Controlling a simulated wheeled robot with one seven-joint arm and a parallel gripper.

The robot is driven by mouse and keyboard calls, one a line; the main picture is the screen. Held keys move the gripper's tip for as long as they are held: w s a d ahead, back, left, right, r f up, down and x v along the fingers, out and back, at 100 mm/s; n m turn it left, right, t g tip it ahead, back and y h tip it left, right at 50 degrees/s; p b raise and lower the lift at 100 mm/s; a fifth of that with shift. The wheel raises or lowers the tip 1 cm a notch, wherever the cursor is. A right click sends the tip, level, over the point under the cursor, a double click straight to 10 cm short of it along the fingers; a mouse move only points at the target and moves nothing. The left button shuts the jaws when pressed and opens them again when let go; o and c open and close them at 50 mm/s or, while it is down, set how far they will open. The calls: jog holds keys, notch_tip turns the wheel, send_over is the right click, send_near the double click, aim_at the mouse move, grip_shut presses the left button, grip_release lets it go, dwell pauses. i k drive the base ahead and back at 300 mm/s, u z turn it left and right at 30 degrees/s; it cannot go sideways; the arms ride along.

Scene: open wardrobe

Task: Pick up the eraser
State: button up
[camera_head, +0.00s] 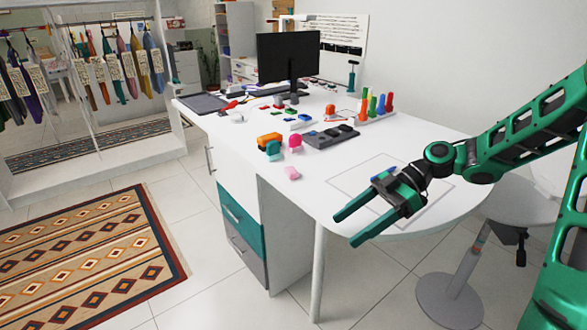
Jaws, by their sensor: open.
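A small pink block (292,173), which looks like the eraser, lies on the white desk (330,185) near its front edge. My gripper (348,228) is open and empty, to the right of the pink block and nearer the camera. Its two green fingers point left, over the rounded right end of the desk, and are well apart from the block. A small blue thing (381,176) shows just behind the gripper, partly hidden; I cannot tell what it is.
An orange and teal toy (269,142), a pink piece (295,140) and a dark grey tray (331,136) stand behind the block. Colored pegs (376,103) and a monitor (288,56) are farther back. A white stool (510,207) stands at right.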

aim_at(291, 171)
jog(key=i, duration=1)
